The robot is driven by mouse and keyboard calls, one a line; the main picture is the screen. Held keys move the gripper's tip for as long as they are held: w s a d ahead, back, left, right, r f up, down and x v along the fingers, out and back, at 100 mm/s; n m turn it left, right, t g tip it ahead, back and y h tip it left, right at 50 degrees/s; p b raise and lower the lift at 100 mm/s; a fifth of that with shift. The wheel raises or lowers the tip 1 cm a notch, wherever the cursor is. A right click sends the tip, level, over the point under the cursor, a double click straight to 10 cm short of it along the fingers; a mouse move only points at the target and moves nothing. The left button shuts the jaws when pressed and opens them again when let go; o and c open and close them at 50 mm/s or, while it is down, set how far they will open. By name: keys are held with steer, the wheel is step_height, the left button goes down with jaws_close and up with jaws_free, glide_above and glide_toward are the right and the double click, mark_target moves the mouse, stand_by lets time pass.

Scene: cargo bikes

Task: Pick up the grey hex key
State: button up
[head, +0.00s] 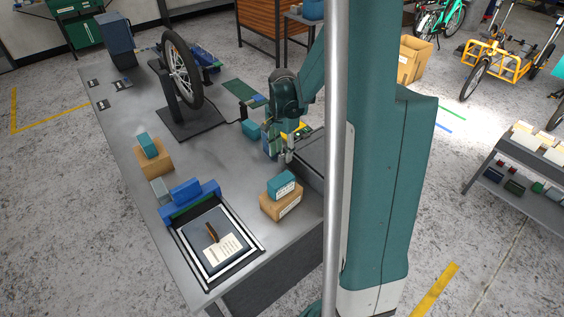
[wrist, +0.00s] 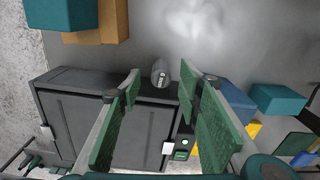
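I cannot make out the grey hex key in either view; it may be hidden or too small. My gripper (head: 284,158) is over the right edge of the grey workbench (head: 228,160), by a dark box-like unit. In the wrist view my gripper (wrist: 160,82) has its two green-padded fingers apart, with nothing held. Beyond the fingertips, on the bench, is a small grey rounded object (wrist: 159,71) with a pale label.
A teal box (head: 281,184) on a cardboard box (head: 281,205) stands near my gripper. The dark unit (wrist: 100,118) lies under the fingers. A wheel in a stand (head: 182,75) is at the back, and a framed tray (head: 187,240) at the front. The bench middle is clear.

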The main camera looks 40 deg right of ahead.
mark_target(282, 161)
steer(key=shift+f, duration=0.15)
steer(key=shift+w+f+b, duration=0.1)
steer(key=shift+f+b, duration=0.25)
steer(key=shift+f, duration=2.1)
steer(key=shift+c, duration=0.6)
steer(key=c, duration=0.9)
